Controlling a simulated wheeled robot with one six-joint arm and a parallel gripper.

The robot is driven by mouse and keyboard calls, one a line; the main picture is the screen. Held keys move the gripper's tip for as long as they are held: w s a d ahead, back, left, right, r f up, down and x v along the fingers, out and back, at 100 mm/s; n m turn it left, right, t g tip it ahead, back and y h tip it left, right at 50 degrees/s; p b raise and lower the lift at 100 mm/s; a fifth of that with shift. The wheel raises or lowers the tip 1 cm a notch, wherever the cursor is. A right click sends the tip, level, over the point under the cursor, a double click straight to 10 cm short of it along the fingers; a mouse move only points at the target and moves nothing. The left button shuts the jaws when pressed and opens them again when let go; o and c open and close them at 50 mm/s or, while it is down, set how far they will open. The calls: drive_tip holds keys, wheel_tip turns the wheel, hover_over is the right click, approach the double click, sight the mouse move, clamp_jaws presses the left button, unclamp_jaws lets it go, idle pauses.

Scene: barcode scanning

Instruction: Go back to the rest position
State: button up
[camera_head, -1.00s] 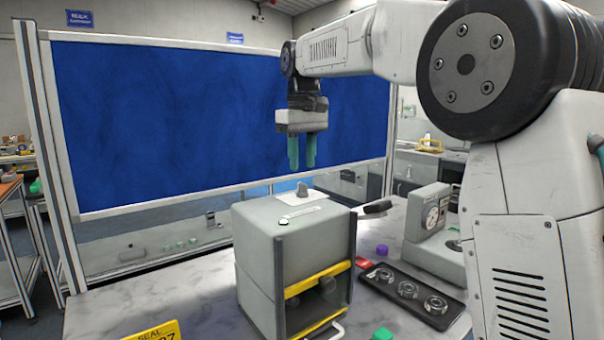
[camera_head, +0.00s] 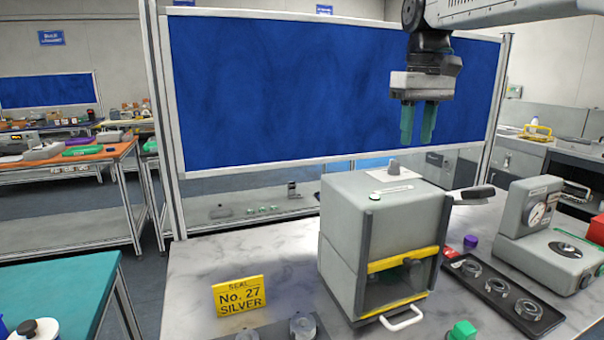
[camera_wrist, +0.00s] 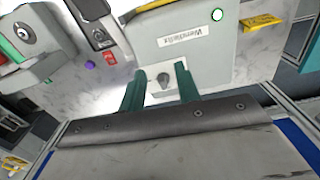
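My gripper (camera_head: 419,122) hangs pointing down above the grey box-shaped machine (camera_head: 337,222) in the head view. Its two teal fingers are a little apart with nothing between them. In the wrist view the gripper (camera_wrist: 160,84) shows the same two fingers apart, with the machine's top and its small grey knob (camera_wrist: 164,79) beyond them. The gripper is clear of the machine and touches nothing.
A green block (camera_head: 462,331) is in front. A blue panel (camera_head: 300,90) rises behind.

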drive_tip(key=s+f+m, duration=0.1)
drive_tip(key=s+f, duration=0.5)
drive_tip(key=s, duration=0.4)
drive_tip(key=s+d+f+m, duration=0.1)
drive_tip(key=s+f, duration=0.6)
drive_tip(key=s, duration=0.3)
drive_tip(key=s+d+f+m+t, duration=0.1)
drive_tip(key=s+f, duration=0.6)
drive_tip(key=s, duration=0.3)
drive_tip(key=shift+s+d+f, duration=0.15)
drive_tip(key=shift+s+d, duration=0.05)
drive_tip(key=shift+s, duration=0.2)
